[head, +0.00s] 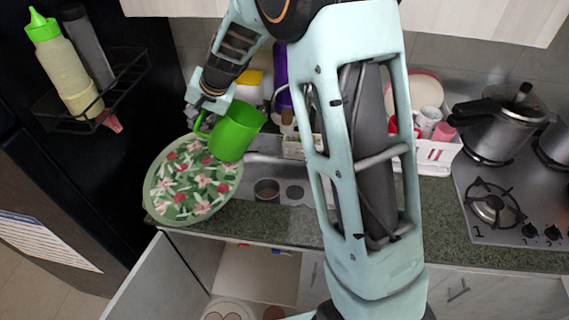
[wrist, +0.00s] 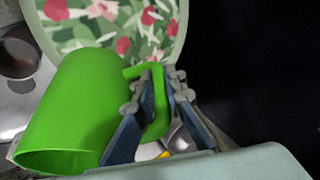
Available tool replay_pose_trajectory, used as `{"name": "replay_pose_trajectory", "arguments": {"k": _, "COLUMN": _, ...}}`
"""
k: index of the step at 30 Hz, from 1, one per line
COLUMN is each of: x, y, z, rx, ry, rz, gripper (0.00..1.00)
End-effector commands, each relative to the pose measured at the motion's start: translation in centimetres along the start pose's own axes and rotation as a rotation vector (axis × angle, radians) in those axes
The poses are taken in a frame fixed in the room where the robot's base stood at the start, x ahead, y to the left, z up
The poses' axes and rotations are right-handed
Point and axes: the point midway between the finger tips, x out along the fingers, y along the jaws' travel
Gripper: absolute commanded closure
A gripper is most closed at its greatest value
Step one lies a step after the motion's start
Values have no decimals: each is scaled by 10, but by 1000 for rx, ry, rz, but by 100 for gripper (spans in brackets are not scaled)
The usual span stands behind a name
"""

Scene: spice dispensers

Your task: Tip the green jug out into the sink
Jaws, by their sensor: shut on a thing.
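The green jug (head: 237,130) is held up by its handle, above the counter and beside the floral tray. It is tilted in the head view. In the wrist view the jug (wrist: 75,112) lies to the left of my gripper (wrist: 157,85), whose fingers are shut on the handle. My gripper (head: 203,118) also shows in the head view at the jug's left side. The metal sink (head: 290,190) is right of and below the jug, partly hidden by my arm. The jug's contents cannot be made out.
A round floral tray (head: 180,208) covers the counter's left end. A dark bottle rack (head: 95,100) is on the left. A white dish rack (head: 435,158) and a hob with a pot (head: 495,130) are on the right. A cabinet door (head: 160,285) hangs open below.

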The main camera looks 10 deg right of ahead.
Motion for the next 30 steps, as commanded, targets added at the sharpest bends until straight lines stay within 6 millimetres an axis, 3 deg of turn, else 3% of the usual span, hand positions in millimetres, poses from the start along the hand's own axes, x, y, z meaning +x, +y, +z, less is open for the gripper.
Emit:
{"name": "replay_pose_trajectory", "arguments": {"k": 17, "x": 20, "y": -12, "z": 11, "rx": -68, "ry": 33, "rz": 152, "gripper": 100}}
{"name": "replay_pose_trajectory", "arguments": {"k": 30, "x": 51, "y": -9, "z": 23, "rx": -131, "ry": 64, "rz": 301, "gripper": 100}}
